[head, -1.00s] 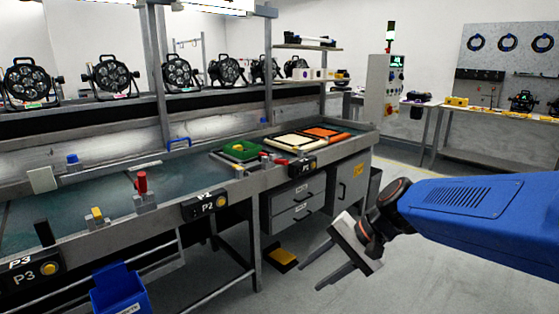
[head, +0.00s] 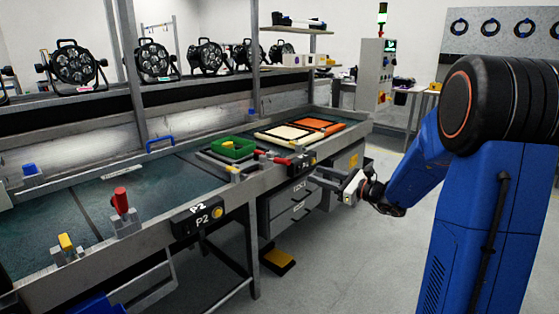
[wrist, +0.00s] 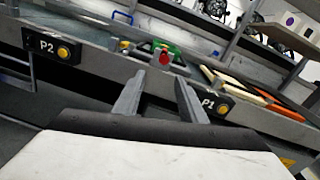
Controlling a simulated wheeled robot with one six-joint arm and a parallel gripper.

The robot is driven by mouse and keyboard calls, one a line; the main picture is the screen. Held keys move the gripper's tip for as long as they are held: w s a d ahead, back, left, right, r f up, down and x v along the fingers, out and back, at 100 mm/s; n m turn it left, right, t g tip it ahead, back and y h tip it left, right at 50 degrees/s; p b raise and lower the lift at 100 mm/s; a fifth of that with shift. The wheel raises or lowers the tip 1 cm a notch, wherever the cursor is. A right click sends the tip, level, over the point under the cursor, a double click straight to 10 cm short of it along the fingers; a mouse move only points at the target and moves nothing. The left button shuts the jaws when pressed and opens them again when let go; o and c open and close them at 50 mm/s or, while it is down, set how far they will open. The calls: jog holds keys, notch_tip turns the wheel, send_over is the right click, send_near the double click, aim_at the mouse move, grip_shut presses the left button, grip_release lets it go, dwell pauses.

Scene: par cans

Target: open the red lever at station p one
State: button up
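The station P1 sign (head: 303,163) is on the bench's front edge; it also shows in the wrist view (wrist: 213,105). The red lever (head: 281,160) beside it lies low, with its handle roughly level. In the wrist view the red lever (wrist: 164,58) shows end-on, beyond and between my fingertips. My gripper (head: 321,178) is in front of the bench near the P1 sign. In the wrist view my gripper (wrist: 160,77) is open, its two fingers apart and empty. It does not appear to touch the lever.
A green tray (head: 232,148) and cream and orange trays (head: 312,130) lie on the bench near P1. The P2 sign (head: 199,214) and another, upright red lever (head: 121,200) stand nearer. Drawers (head: 290,205) are under P1.

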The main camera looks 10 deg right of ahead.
send_near(277, 160)
jog(key=x, duration=0.8)
jog(key=shift+w+d+f, duration=0.25)
jog(key=shift+w, duration=0.15)
jog(key=shift+c, duration=0.7)
grip_shut()
